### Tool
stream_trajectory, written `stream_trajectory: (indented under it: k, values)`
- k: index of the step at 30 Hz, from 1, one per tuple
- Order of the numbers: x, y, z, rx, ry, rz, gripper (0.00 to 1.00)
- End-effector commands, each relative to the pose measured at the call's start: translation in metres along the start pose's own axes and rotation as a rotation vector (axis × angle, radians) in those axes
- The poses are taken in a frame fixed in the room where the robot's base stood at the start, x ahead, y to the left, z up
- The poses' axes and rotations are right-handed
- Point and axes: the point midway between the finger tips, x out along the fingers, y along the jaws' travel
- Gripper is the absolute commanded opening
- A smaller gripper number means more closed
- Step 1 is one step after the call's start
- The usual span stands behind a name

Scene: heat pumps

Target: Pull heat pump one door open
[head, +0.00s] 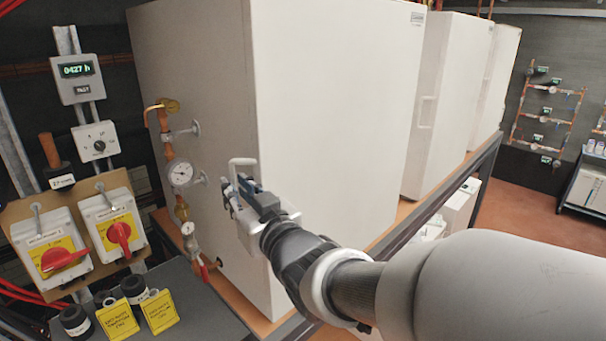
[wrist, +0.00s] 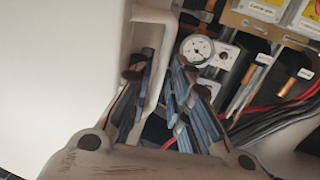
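The nearest large white heat pump cabinet has a pale door (head: 340,120) on its front. A white bar handle (head: 241,162) stands out near the door's left edge, and the door looks shut. My gripper (head: 240,190) is at the handle's lower part in the head view. In the wrist view, my gripper's two fingers (wrist: 164,90) are apart, with the handle (wrist: 153,50) between them. The left finger is on the door side, close to the bar. A gap shows between the bar and the right finger. The handle's lower end is hidden behind the gripper.
Pipes with a pressure gauge (head: 180,173) stand left of the cabinet. Red rotary switches (head: 120,234) and yellow tags (head: 158,311) are at the lower left. More white cabinets (head: 447,105) line up to the right, with reddish floor (head: 530,220) beyond.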

Motion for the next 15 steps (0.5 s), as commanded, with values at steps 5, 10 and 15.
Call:
stream_trajectory:
  k: [5, 10, 15]
  values:
    - [-0.0003, 0.0000, -0.0001, 0.000, 0.000, 0.000, 0.14]
    - [-0.0004, 0.0000, -0.0001, 0.000, 0.000, 0.000, 0.03]
    - [-0.0005, 0.0000, -0.0002, 0.000, 0.000, 0.000, 0.00]
